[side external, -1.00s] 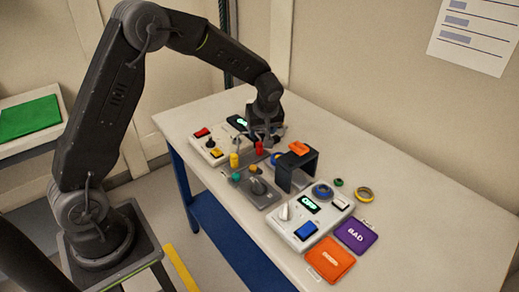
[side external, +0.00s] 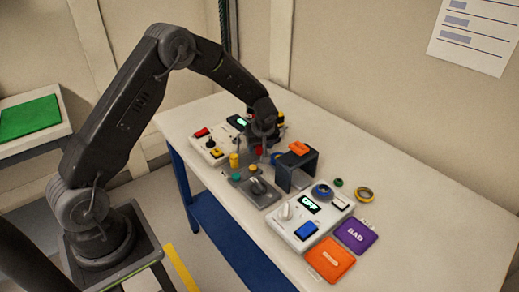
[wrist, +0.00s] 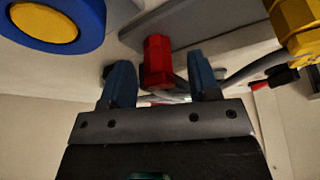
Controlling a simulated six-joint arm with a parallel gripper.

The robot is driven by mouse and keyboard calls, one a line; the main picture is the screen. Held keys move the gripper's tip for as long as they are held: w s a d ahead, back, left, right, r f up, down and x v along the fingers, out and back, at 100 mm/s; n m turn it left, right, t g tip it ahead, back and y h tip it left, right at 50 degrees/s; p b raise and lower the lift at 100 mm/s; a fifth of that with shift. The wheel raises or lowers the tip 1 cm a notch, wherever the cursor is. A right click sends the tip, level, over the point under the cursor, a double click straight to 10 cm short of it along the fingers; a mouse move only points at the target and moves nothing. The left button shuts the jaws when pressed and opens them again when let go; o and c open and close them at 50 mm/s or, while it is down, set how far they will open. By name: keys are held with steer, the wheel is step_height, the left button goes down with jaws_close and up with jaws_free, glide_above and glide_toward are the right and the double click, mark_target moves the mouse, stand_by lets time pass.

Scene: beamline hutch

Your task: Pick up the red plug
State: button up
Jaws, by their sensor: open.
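The red plug (wrist: 158,62) stands between the two blue fingers of my gripper (wrist: 161,84) in the wrist view. The fingers are open, one on each side, and a gap shows beside the plug. In the side external view my gripper (side external: 262,146) is low over the back part of the table. The red plug (side external: 259,151) is partly hidden there behind the gripper. I cannot tell how deep the fingers reach along it.
A yellow plug (wrist: 296,25) is close on the right in the wrist view. A round blue thing with a yellow centre (wrist: 50,20) is at upper left. A black stand (side external: 283,172) with an orange block (side external: 299,148) is close by. White control boxes (side external: 308,221) stand further forward.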

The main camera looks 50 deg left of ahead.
jaws_close()
stand_by(0.3)
steer(key=shift+r, duration=0.55)
steer(key=r, duration=0.3)
steer(key=shift+s+a+r, duration=0.3)
steer(key=shift+a+r, duration=0.1)
steer(key=s+a+r, duration=0.6)
steer(key=s+a, duration=0.1)
steer(key=shift+s+a, duration=0.2)
steer(key=shift+a, duration=0.2)
